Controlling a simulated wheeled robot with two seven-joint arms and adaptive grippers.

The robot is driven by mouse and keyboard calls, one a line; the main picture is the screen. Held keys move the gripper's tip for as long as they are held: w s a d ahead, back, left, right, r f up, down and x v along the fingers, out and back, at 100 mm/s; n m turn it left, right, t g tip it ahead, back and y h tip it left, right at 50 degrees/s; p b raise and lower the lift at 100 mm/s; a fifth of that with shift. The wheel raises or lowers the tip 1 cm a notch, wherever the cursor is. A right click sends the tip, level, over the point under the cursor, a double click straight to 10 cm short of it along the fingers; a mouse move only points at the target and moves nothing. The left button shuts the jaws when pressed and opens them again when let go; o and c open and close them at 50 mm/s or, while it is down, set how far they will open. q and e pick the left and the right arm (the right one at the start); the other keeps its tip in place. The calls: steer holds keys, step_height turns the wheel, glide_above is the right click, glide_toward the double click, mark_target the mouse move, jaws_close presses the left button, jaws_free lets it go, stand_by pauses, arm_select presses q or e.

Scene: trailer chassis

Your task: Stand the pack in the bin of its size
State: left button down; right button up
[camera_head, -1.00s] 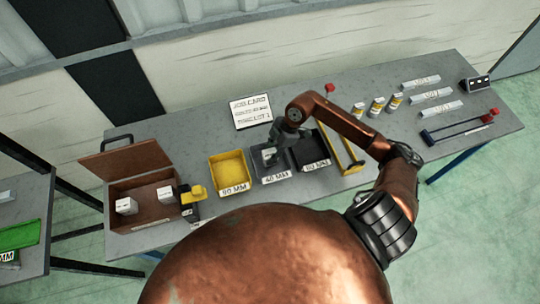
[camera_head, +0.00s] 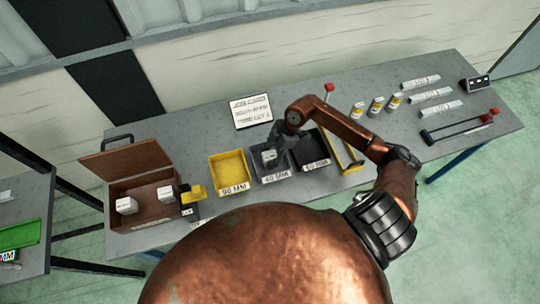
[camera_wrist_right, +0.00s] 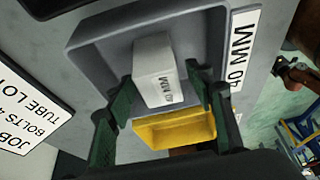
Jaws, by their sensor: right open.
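A white pack (camera_head: 269,156) stands in the grey middle bin (camera_head: 284,173), whose label reads 40 MM. The right wrist view also shows the pack (camera_wrist_right: 153,68) inside the bin (camera_wrist_right: 90,36), its own print too small to read surely. My right gripper (camera_head: 284,142) is above the back of this bin. Its green fingers (camera_wrist_right: 160,92) are spread apart, with the pack seen beyond and between them. A yellow bin (camera_head: 213,172) labelled 90 MM is to the left, and a dark bin (camera_head: 323,160) with an unclear label to the right. My left gripper does not show.
An open brown box (camera_head: 115,190) with two white packs stands at the left, beside a yellow and black device (camera_head: 194,193). A job card (camera_head: 252,111) lies behind the bins.

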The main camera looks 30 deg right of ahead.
steer(key=v, duration=1.2)
steer(key=shift+b, duration=0.35)
steer(key=shift+d, duration=0.1)
stand_by(0.9)
